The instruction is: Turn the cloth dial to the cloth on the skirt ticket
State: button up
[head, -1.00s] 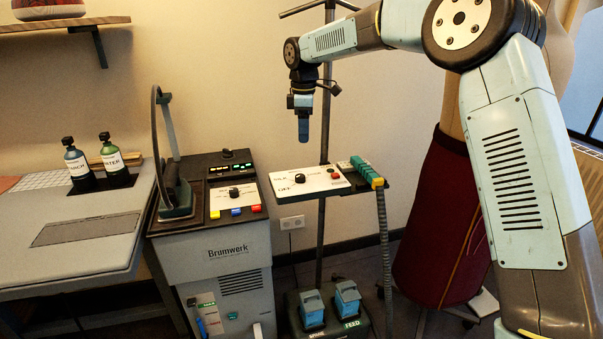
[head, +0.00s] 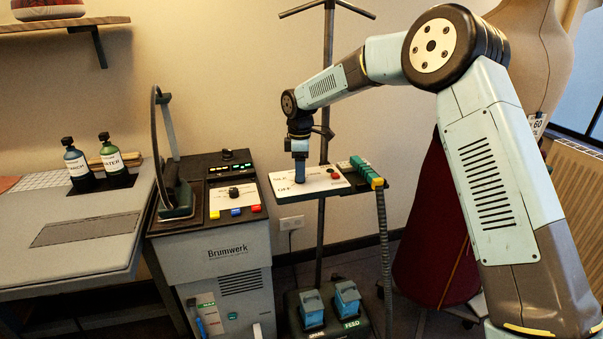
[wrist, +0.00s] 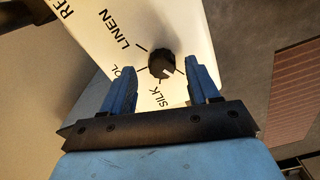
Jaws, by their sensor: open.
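The cloth dial (wrist: 162,65) is a small black knob on a white panel (wrist: 190,25). LINEN, SILK and a partly covered word ending in OL are printed around it. A pale mark on the knob faces lower right in the wrist view; I cannot tell which cloth it marks. My gripper (wrist: 161,67) is open, its blue fingers on either side of the knob. In the head view my gripper (head: 299,182) points down onto the panel (head: 320,179) and hides the dial. A white tag (head: 537,125) reading 60 hangs by the dress form; no cloth name is legible.
A thin stand pole (head: 328,80) rises behind. The Brumwerk machine (head: 225,260) stands left, the dark red skirt (head: 430,230) right.

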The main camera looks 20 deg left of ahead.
jog(key=shift+f, duration=0.8)
jog(key=shift+r, duration=0.1)
jog(key=c, duration=1)
